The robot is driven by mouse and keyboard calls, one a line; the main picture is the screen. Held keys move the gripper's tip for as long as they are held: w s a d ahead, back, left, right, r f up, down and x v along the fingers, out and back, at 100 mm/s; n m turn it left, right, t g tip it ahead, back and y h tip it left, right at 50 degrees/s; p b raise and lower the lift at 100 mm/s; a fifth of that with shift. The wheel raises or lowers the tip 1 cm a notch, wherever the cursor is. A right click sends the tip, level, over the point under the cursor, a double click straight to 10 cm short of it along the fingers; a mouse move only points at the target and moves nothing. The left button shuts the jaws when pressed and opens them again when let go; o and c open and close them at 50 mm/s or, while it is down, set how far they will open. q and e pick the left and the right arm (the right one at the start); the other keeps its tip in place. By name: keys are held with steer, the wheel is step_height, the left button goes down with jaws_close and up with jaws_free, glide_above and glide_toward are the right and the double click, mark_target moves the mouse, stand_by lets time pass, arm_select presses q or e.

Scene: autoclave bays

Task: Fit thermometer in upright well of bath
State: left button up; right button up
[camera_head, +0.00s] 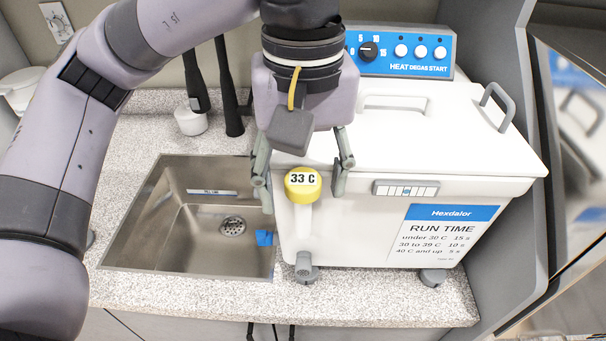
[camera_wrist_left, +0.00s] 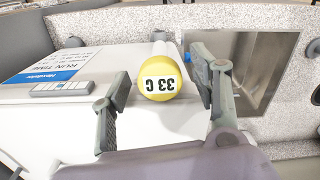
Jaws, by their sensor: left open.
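The thermometer has a round yellow head (camera_head: 303,184) marked 33 C, and it also shows in the left wrist view (camera_wrist_left: 159,78). It stands upright at the front left of the white bath (camera_head: 455,125). A pale upright tube (camera_head: 303,222) shows below the head; I cannot tell how the stem sits in it. My left gripper (camera_head: 302,198) is open, with one finger on each side of the yellow head and gaps between; it also shows in the left wrist view (camera_wrist_left: 158,88). My right gripper is in neither view.
A steel sink (camera_head: 150,225) with a blue piece (camera_head: 264,238) lies left of the bath. A blue control panel (camera_head: 430,50) stands behind. A run-time label (camera_head: 440,235) is on the front.

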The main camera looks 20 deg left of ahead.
arm_select(q)
steer(key=shift+r, duration=0.1)
step_height(320, 180, up, 12)
stand_by(0.5)
stand_by(0.5)
